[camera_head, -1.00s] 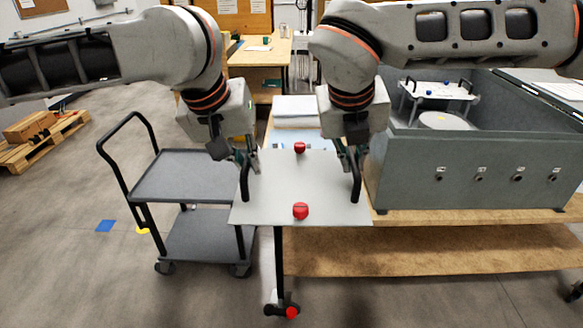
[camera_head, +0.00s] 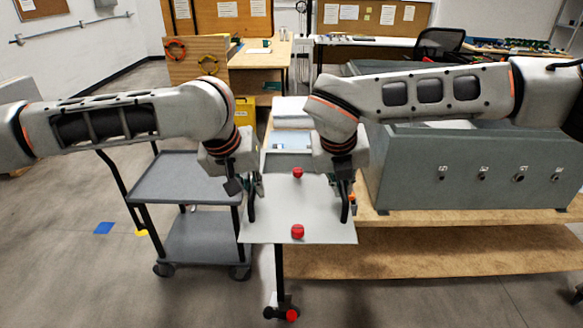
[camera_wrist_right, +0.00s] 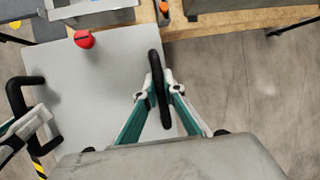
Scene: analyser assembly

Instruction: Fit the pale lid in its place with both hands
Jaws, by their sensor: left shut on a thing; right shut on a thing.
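The pale lid (camera_head: 278,215) is a flat light-grey plate with two black handles and two red knobs (camera_head: 297,231). It hangs level in front of the bench. My left gripper (camera_head: 252,184) is shut on its left handle (camera_head: 251,208). My right gripper (camera_head: 347,188) is shut on its right handle (camera_head: 345,209). In the right wrist view, the right fingers (camera_wrist_right: 157,93) close around the black handle (camera_wrist_right: 155,65), and the lid (camera_wrist_right: 95,85) spreads to the left. The grey-green analyser housing (camera_head: 410,165) stands at right; my right arm hides most of its top.
A grey trolley (camera_head: 175,180) stands left of the lid. The wooden bench (camera_head: 430,262) runs under the housing. Pale stacked items (camera_head: 290,108) lie behind the lid. The floor in front is mostly clear, with a blue mark (camera_head: 104,228).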

